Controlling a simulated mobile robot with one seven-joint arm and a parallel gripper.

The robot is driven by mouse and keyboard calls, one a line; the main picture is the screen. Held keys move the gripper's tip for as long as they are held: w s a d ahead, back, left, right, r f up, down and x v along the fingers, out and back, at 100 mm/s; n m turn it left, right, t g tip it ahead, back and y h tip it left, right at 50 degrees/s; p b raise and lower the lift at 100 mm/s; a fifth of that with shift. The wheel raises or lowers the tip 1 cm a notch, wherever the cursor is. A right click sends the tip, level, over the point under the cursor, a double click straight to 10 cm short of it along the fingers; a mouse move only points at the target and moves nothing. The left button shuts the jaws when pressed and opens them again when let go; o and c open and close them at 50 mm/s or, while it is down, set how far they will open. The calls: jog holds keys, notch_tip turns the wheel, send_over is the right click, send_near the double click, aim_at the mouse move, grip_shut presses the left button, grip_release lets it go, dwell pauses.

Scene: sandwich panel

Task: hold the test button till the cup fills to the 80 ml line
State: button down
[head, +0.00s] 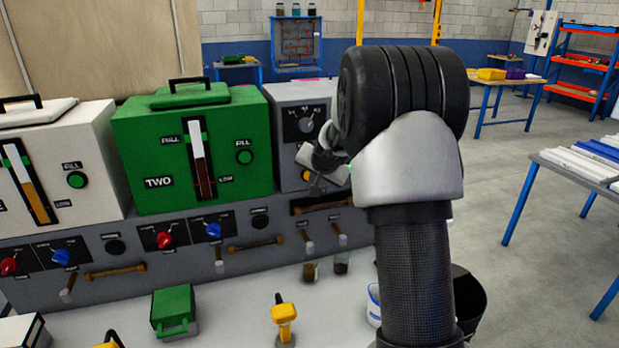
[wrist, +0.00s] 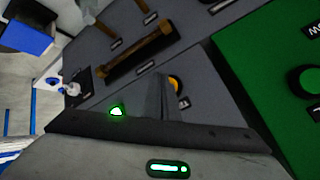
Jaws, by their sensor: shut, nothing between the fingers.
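A small yellow button (head: 306,175) sits on the front of the grey unit (head: 285,120) at the right of the panel. It also shows in the wrist view (wrist: 175,84), partly hidden behind my fingers, beside a label whose first letter reads T. My gripper (head: 313,182) is shut and empty, its tips close in front of the button. I cannot tell whether they touch it. Two small clear cups with dark brown contents, a left one (head: 310,272) and a right one (head: 341,263), stand below the spouts. Their lines are too small to read.
A green unit (head: 150,140) marked TWO and a white unit (head: 90,150) stand to the left. Red and blue knobs and brass handles line the lower panel. A yellow-handled item (head: 284,312) and a green box (head: 173,308) lie on the counter in front.

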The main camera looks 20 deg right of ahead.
jog(key=s+b, duration=0.3)
jog(key=s, duration=0.2)
jog(key=shift+b, duration=0.3)
jog(key=shift+r, duration=0.1)
jog(key=s+a+r+n+g+y+p, duration=0.1)
jog(key=s+a+r+n+p, duration=0.1)
jog(key=s+a+r, duration=0.5)
jog(key=s+a+r+n+y+p, duration=0.1)
jog(key=s+a+r+n+p, duration=0.3)
jog(key=s, duration=0.5)
jog(key=s+a+r+n+g+p, duration=0.1)
jog(key=s, duration=0.9)
jog(key=s+a+r+n+g+h+p, duration=0.1)
jog(key=s, duration=1)
jog(key=shift+s+a+r+n, duration=0.2)
jog(key=shift+s+n, duration=0.1)
